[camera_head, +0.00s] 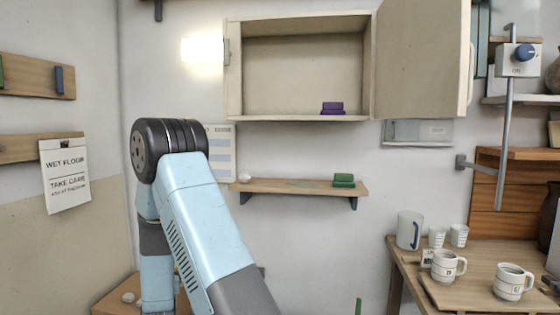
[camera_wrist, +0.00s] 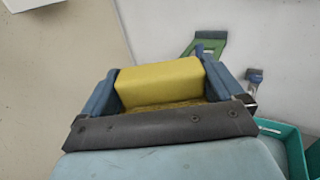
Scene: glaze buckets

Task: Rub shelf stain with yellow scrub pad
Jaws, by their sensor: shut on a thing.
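In the wrist view my gripper (camera_wrist: 165,92) is shut on a yellow scrub pad (camera_wrist: 160,80), held between its two blue fingers. In the head view the gripper and pad are hidden behind my pale blue arm. The wall shelf (camera_head: 290,187) is at the middle of the head view, apart from my arm. A faint greenish stain (camera_head: 305,184) shows on the shelf's top. A green pad (camera_head: 343,181) lies at the shelf's right end, and a small white round thing (camera_head: 245,178) at its left end.
An open cabinet (camera_head: 303,75) above the shelf holds a purple pad (camera_head: 332,108); its door (camera_head: 423,60) stands open to the right. Mugs (camera_head: 446,266) stand on a table at right. The wrist view shows a teal tray (camera_wrist: 285,140) and a green-and-blue tool (camera_wrist: 206,42).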

